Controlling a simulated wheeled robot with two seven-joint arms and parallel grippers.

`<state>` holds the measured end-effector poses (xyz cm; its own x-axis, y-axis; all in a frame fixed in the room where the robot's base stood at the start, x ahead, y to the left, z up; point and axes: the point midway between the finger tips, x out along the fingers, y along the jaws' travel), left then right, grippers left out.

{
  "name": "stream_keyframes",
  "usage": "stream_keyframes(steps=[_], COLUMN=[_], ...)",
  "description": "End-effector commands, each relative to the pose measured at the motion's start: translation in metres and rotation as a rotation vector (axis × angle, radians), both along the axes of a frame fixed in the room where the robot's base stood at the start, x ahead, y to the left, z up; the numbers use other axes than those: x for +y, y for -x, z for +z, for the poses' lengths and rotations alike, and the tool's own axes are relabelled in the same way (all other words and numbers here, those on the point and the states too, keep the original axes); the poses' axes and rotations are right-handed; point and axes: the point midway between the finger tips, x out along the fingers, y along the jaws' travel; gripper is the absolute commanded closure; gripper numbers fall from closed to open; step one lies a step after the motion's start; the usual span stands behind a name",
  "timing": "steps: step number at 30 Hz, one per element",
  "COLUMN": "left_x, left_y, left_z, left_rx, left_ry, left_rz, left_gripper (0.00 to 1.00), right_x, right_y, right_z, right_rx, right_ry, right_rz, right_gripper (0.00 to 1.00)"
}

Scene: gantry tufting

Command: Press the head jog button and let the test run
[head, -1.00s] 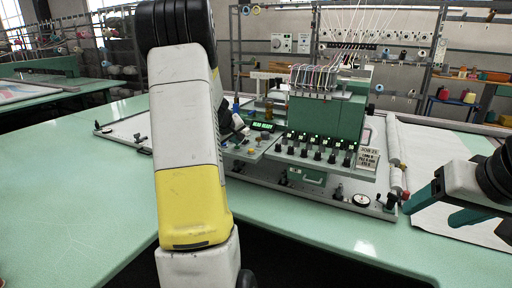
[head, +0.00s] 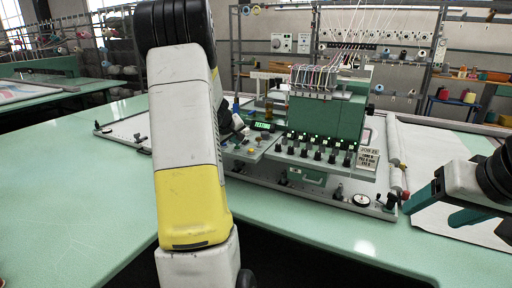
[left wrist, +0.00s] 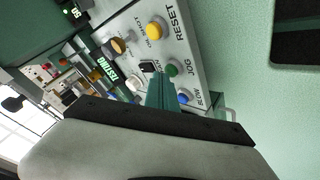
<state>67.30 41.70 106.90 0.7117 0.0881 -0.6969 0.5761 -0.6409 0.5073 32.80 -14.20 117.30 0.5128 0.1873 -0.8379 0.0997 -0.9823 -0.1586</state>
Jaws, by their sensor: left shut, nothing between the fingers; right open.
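The control panel (head: 250,146) stands at the left of the green tufting head (head: 326,112). Its display (head: 262,126) reads TESTING, and the display also shows in the left wrist view (left wrist: 107,72). The green button (left wrist: 172,70) beside the JOG label shows just past my left gripper's fingertips. My left gripper (left wrist: 160,86) is shut and empty at the panel; I cannot tell if it touches the button. In the head view my left arm hides most of that gripper. My right gripper (head: 424,207) is open and empty at the right, over the table.
A row of black knobs (head: 318,153) runs along the head. The green table (head: 80,190) is clear at the left.

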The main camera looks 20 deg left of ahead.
Motion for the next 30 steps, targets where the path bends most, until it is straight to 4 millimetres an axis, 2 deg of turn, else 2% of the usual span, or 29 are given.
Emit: stream_keyframes(steps=[6, 18, 30], left_x=[-0.001, 0.0, -0.001], left_y=[0.0, 0.0, -0.001], left_z=[0.011, 0.014, 0.052], left_rx=[-0.001, -0.001, -0.003], left_ry=[-0.002, -0.001, -0.002], left_rz=[-0.001, -0.001, -0.003], left_gripper=[1.0, 1.0, 1.0], right_x=[0.0, 0.0, 0.0], right_y=[0.0, 0.0, 0.0], right_z=[0.0, 0.0, 0.0], right_rx=[0.0, 0.0, 0.0], right_ry=[0.0, 0.0, 0.0], right_rz=[0.0, 0.0, 0.0], right_gripper=[0.34, 0.34, 0.34])
